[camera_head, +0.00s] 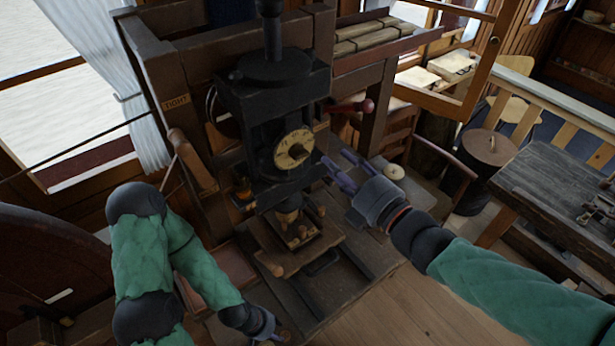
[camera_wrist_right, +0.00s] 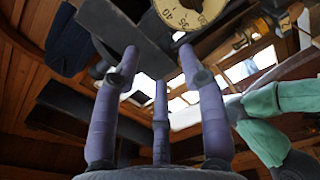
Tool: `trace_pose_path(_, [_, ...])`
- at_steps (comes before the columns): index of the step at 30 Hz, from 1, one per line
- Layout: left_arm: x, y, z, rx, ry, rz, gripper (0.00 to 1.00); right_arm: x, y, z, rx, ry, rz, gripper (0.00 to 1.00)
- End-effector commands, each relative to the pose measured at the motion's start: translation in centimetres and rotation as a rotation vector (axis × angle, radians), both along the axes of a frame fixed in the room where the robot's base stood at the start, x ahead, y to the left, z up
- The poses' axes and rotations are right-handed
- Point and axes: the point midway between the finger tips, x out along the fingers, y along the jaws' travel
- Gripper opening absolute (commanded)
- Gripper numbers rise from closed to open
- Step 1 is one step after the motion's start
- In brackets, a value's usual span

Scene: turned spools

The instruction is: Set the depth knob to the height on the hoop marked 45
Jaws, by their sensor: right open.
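The depth knob is a dark knob in a round cream dial (camera_head: 294,149) on the front of a black press (camera_head: 272,85). Part of the dial (camera_wrist_right: 190,10) shows at the top of the right wrist view, with a 40 readable on it. Its pointer setting is too small to read. My right gripper (camera_head: 337,168) is open and empty, just right of the dial and apart from it. Its three purple fingers (camera_wrist_right: 160,75) are spread in the right wrist view. My left gripper (camera_head: 275,337) is low at the bottom edge, partly cut off. I cannot make out a hoop marked 45.
A wooden frame surrounds the press, with a TIGHT label (camera_head: 176,102) at left. A red-ended handle (camera_head: 365,106) sticks out above my right gripper. A wooden block (camera_head: 299,232) sits under the press. A lidded barrel (camera_head: 486,150) and dark table (camera_head: 560,185) stand at right.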

Motion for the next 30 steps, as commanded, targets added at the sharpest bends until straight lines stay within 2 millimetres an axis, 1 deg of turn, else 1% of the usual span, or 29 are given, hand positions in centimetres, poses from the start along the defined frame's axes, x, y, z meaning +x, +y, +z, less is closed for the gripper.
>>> trace_pose_path(1, [0.0, 0.0, -2.2, 0.0, 0.0, 0.0, 0.4, 0.0, 0.0, -2.2, 0.0, 0.0, 0.0, 0.42])
trace_pose_path(3, [0.0, 0.0, -3.5, 0.0, 0.0, 0.0, 0.4, 0.0, 0.0, -3.5, 0.0, 0.0, 0.0, 0.42])
trace_pose_path(6, [0.0, 0.0, -4.9, 0.0, 0.0, 0.0, 0.4, 0.0, 0.0, -4.9, 0.001, -0.001, 0.0, 0.42])
trace_pose_path(9, [0.0, 0.0, -5.7, 0.0, 0.0, 0.0, 0.4, 0.0, 0.0, -5.6, 0.001, -0.001, 0.0, 0.42])
trace_pose_path(14, [0.0, 0.0, -5.9, 0.0, 0.0, 0.0, 0.4, 0.2, 0.2, -5.8, 0.001, -0.001, 0.001, 0.42])
trace_pose_path(17, [0.0, 0.0, -5.7, 0.0, -0.001, 0.0, 0.4, 0.9, 0.7, -5.8, 0.002, 0.001, 0.001, 0.42])
trace_pose_path(20, [0.0, 0.0, -5.7, 0.0, -0.001, 0.0, 0.4, 2.0, 1.6, -5.8, 0.001, 0.002, 0.003, 0.42])
trace_pose_path(27, [0.0, 0.0, -5.5, 0.0, -0.001, 0.0, 0.4, 5.5, 4.0, -5.8, 0.001, 0.002, 0.002, 0.42])
trace_pose_path(30, [0.0, 0.0, -5.4, 0.0, 0.0, 0.0, 0.4, 6.6, 4.9, -5.8, 0.0, 0.002, 0.001, 0.42])
